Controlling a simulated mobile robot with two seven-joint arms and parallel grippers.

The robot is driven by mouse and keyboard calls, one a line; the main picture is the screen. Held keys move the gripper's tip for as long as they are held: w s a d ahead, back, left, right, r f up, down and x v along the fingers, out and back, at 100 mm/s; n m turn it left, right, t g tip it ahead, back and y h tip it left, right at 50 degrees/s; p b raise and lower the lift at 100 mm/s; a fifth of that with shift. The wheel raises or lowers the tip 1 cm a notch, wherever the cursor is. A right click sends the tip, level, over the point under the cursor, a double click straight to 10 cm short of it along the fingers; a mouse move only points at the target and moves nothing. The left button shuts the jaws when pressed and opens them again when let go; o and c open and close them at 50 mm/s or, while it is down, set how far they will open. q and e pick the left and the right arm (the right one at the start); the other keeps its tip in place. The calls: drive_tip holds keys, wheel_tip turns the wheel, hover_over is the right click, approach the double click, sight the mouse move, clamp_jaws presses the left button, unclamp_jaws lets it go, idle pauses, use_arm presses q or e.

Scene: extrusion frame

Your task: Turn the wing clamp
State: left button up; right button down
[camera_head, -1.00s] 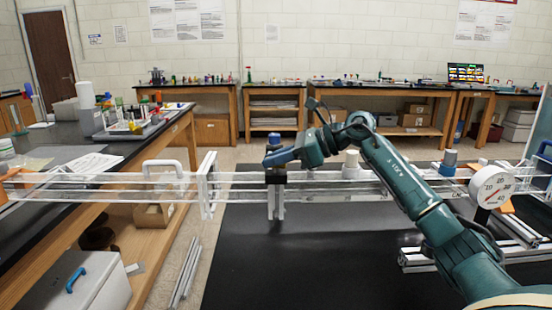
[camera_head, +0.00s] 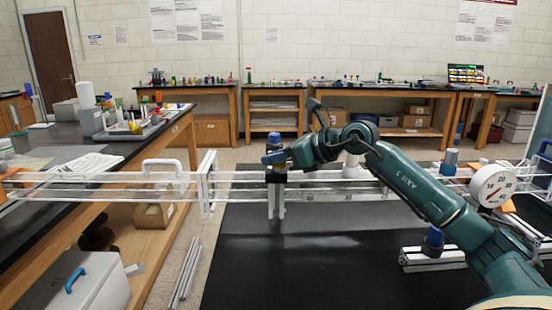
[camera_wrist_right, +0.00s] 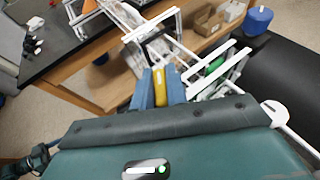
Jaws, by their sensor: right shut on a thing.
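My right gripper (camera_head: 273,158) is at the transparent rail frame, just above a black-and-white post near the middle of the head view. In the right wrist view its two blue fingers (camera_wrist_right: 161,82) are closed on the sides of a narrow yellow piece (camera_wrist_right: 160,80), which seems to be the wing of the clamp. The fingers hide most of it, and the clamp's body cannot be made out. The clear rail (camera_head: 110,178) runs across the head view, with a white upright bracket (camera_head: 207,184) left of the gripper. My left gripper is not in view.
A blue-capped post (camera_head: 433,240) stands on a short metal extrusion at the right. A round dial (camera_head: 493,188) sits at the rail's right end. A black mat (camera_head: 330,250) lies mostly bare below. A grey box (camera_head: 75,283) stands lower left.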

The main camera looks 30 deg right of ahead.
drive_tip(key=m+t+h+b, duration=0.1)
drive_tip(key=m+h, duration=0.1)
drive_tip(key=h, duration=0.1)
drive_tip(key=shift+a+f+m, duration=0.1)
drive_tip(key=shift+m, duration=0.3)
drive_tip(key=m+h+b, duration=0.1)
drive_tip(key=m+h, duration=0.1)
drive_tip(key=h, duration=0.1)
drive_tip(key=shift+m+t+b, duration=0.4)
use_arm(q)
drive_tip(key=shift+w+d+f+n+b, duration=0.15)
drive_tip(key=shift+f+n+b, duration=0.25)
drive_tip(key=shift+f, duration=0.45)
use_arm(e)
drive_tip(key=shift+m+h, duration=0.5)
drive_tip(key=shift+h, duration=0.3)
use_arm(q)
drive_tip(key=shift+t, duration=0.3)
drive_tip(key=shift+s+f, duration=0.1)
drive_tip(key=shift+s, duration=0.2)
use_arm(e)
drive_tip(key=c, duration=1.4)
unclamp_jaws()
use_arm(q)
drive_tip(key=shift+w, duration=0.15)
